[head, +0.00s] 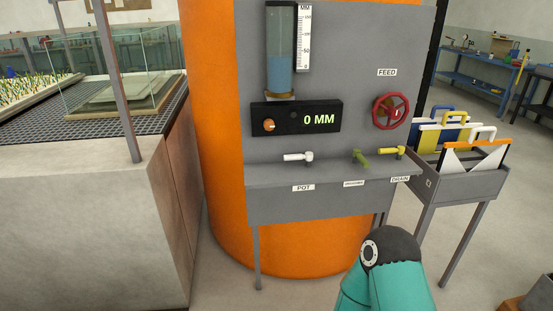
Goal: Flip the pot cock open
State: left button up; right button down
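The pot cock (298,157) has a white lever and sits above the POT label (303,188) on the grey panel's ledge. Its lever lies about level and points left from its body. A green cock (360,157) to its right has a slanted lever; its label is too small to read. A yellow cock (391,151) above the DRAIN label has a nearly level lever pointing left. Neither of my grippers shows. Only a teal link of my arm with a dark joint cap rises at the bottom right, apart from the cocks.
A glass tube (281,65) with blue water stands above a display (297,118) reading 0 MM. A red FEED handwheel (391,110) is at the panel's right. A rack (463,186) of handled plates stands beside it. An orange cylinder (215,150) is behind the panel.

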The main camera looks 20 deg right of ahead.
aim_at(309, 156)
jog(key=z, duration=0.05)
jog(key=i, duration=0.9)
jog(key=u, duration=0.05)
